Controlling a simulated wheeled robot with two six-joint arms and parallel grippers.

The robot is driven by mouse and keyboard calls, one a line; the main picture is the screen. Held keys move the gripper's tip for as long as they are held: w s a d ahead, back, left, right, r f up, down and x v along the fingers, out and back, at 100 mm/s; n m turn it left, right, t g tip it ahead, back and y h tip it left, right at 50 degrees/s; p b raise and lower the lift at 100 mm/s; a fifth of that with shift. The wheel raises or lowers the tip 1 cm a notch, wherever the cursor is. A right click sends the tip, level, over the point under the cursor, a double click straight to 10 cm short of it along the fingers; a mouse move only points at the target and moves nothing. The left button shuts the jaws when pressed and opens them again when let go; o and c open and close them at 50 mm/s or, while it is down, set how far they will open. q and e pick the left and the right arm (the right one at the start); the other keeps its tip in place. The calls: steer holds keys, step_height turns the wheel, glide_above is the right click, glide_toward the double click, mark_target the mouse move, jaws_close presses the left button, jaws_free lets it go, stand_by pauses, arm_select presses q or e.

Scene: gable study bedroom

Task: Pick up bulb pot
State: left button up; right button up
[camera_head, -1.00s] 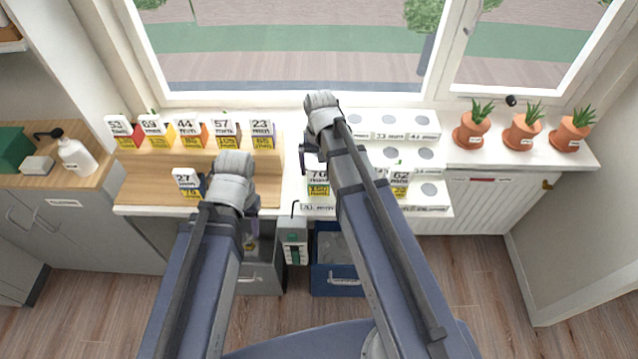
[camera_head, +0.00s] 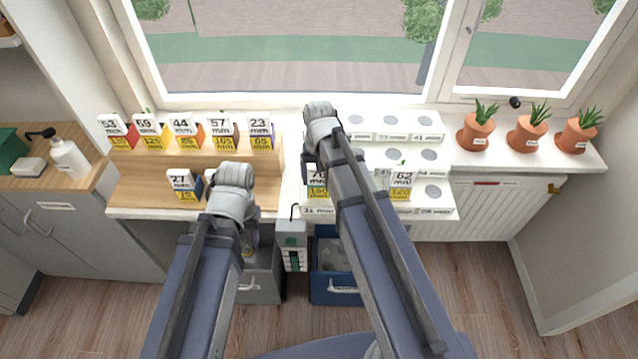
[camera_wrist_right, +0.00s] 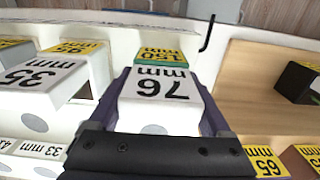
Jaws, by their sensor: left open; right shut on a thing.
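A small bulb pot (camera_wrist_right: 163,85) has a white face marked 76 mm and a yellow and green band. It is between the fingers of my right gripper (camera_wrist_right: 160,78), which is shut on it. In the head view this pot (camera_head: 317,180) shows in part at the left side of the white tiered rack, beside my right arm. I cannot tell whether it touches the rack. My left gripper (camera_head: 250,238) is open and low by the counter's front edge, mostly hidden by its wrist. A similar pot marked 62 mm (camera_head: 402,182) stands on the white rack (camera_head: 375,120).
A wooden step stand (camera_head: 140,192) holds several marked pots, with a 27 mm pot (camera_head: 179,182) on its lower step. Three terracotta plants (camera_head: 475,132) stand on the right sill. A grey device (camera_head: 292,245) hangs at the counter front beside a blue drawer (camera_head: 335,285).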

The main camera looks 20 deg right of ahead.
jaws_close()
steer(key=shift+r, duration=0.15)
stand_by(0.4)
step_height(320, 180, up, 10)
steer(key=p, duration=1)
